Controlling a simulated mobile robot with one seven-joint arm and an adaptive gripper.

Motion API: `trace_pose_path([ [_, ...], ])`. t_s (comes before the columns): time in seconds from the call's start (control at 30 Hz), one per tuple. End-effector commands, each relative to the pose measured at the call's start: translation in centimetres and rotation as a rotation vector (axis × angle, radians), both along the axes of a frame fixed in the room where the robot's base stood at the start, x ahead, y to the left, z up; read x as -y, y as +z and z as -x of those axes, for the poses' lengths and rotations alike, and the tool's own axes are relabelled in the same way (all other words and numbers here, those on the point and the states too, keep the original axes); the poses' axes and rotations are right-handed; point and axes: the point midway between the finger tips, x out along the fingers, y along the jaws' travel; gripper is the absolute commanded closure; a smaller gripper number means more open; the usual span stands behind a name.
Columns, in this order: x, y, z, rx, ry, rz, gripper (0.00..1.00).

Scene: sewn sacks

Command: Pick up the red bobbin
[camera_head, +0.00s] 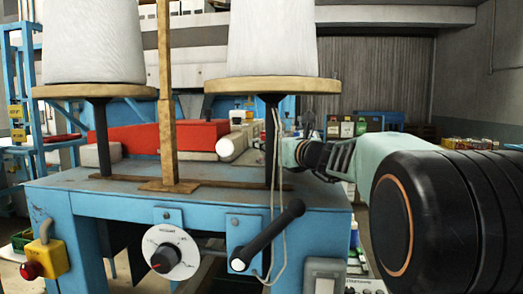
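I cannot pick out a red bobbin for certain. A long red block-like thing (165,137) lies on the blue machine table, partly behind a wooden post; its shape does not read clearly as a bobbin. My arm comes in from the right, with a large black joint and a pale green link. The far end of my arm, around my gripper (296,153), is small and dark beside the table's right end. Its fingers are not clear, so I cannot tell whether it is open or holds anything.
Two big white thread cones (92,42) and (272,38) stand on wooden discs over the blue table (110,196). A white roll (232,147) lies behind. A black lever (268,235), a dial (171,252) and a red-buttoned yellow box (45,260) are at the front. Cords hang near the lever.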

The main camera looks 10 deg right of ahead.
Motion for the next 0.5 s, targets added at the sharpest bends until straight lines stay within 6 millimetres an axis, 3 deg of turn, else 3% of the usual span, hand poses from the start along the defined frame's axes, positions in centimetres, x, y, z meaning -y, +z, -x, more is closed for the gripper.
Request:
trace_pose_path([
  [0.33,-0.26,0.0,-0.63,0.0,-0.001,0.001,0.62],
  [0.5,-0.23,-0.01,-0.62,0.0,-0.001,0.001,0.81],
])
